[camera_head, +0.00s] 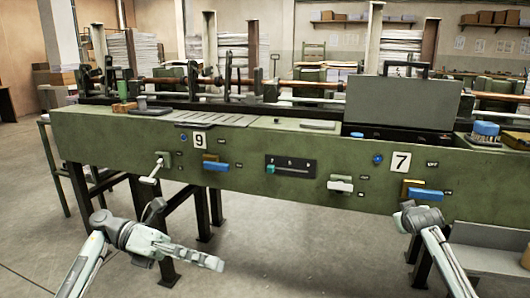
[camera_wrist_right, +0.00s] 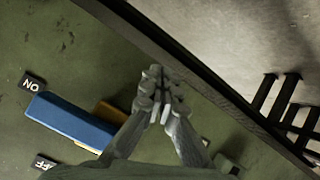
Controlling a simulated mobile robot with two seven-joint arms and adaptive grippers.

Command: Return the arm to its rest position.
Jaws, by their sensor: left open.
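My left arm comes in at the lower left of the head view. Its gripper (camera_head: 215,262) points right, in front of and below the green machine, with nothing in it; its jaws are open. My right arm comes in at the lower right, its wrist in front of the machine near the number 7 station. The right gripper's fingers are hidden in the head view. In the right wrist view the right gripper (camera_wrist_right: 160,97) has its fingertips together, with no object seen between them. A blue switch handle (camera_wrist_right: 72,122) lies to their left, apart from them.
The long green machine (camera_head: 110,138) spans the view. Its front carries a white-handled lever (camera_head: 151,172), a blue handle (camera_head: 215,166), a slider panel (camera_head: 290,167), a white handle (camera_head: 341,185) and another blue handle (camera_head: 425,194). Open floor (camera_head: 285,255) lies between my arms.

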